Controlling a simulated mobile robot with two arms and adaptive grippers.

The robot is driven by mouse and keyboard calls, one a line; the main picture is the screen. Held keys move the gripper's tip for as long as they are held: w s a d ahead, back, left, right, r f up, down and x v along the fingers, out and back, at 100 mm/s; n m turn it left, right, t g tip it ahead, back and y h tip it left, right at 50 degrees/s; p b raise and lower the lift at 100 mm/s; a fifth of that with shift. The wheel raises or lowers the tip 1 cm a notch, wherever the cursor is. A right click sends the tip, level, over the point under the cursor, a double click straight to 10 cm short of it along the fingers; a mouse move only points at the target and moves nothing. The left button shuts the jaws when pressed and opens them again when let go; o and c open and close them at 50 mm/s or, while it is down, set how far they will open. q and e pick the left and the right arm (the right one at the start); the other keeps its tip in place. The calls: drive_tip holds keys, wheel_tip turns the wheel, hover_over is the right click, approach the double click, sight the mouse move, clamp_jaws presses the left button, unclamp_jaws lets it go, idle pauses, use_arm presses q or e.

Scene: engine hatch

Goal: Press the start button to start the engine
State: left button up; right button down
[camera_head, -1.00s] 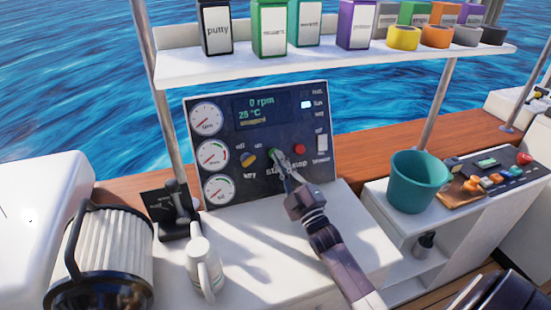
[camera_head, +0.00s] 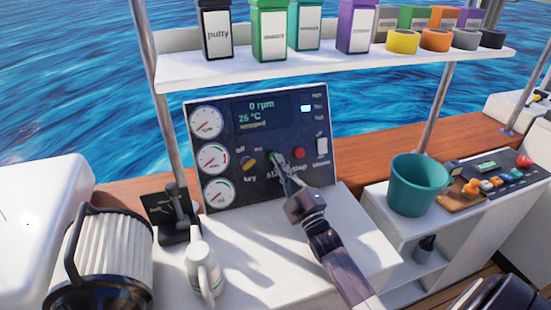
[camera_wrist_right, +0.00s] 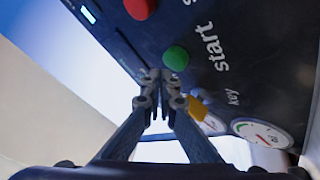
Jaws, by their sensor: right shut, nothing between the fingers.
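The green start button (camera_head: 273,155) sits on the dark control panel (camera_head: 225,165), left of the red stop button (camera_head: 299,153). The display (camera_head: 260,111) reads 0 rpm, 25 °C and stopped. My right gripper (camera_head: 279,163) is shut and empty, its tips just in front of the panel by the green button, partly covering the view of it. The right wrist view shows the green button (camera_wrist_right: 176,57) just beyond the fingertips (camera_wrist_right: 161,75); I cannot tell whether they touch. The yellow key (camera_head: 249,163) is left of the start button. My left gripper is not in view.
A white mug (camera_head: 204,265) and a black lever (camera_head: 177,210) stand on the white console, left of my right arm. A teal bucket (camera_head: 418,187) is on the right. A shelf (camera_head: 340,65) with labelled containers and tape rolls hangs above the panel.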

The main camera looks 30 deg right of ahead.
drive_tip(key=shift+w+f, duration=0.1)
idle(0.3)
drive_tip(key=shift+w+d+f+b, duration=0.1)
drive_tip(key=shift+w+b, duration=0.2)
drive_tip(key=shift+b, duration=0.05)
drive_tip(key=shift+w+d+f+b, duration=0.15)
drive_tip(key=shift+w+f+b, duration=0.2)
drive_tip(key=shift+w+b, duration=0.35)
idle(0.9)
drive_tip(key=shift+s+r, duration=0.1)
drive_tip(key=shift+s+a+r+p, duration=0.15)
drive_tip(key=shift+s+r+p, duration=0.1)
drive_tip(key=shift+s+p, duration=0.3)
drive_tip(key=shift+s+a+r+p, duration=0.1)
drive_tip(key=shift+s+r+p, duration=0.1)
drive_tip(key=shift+s+p, duration=0.3)
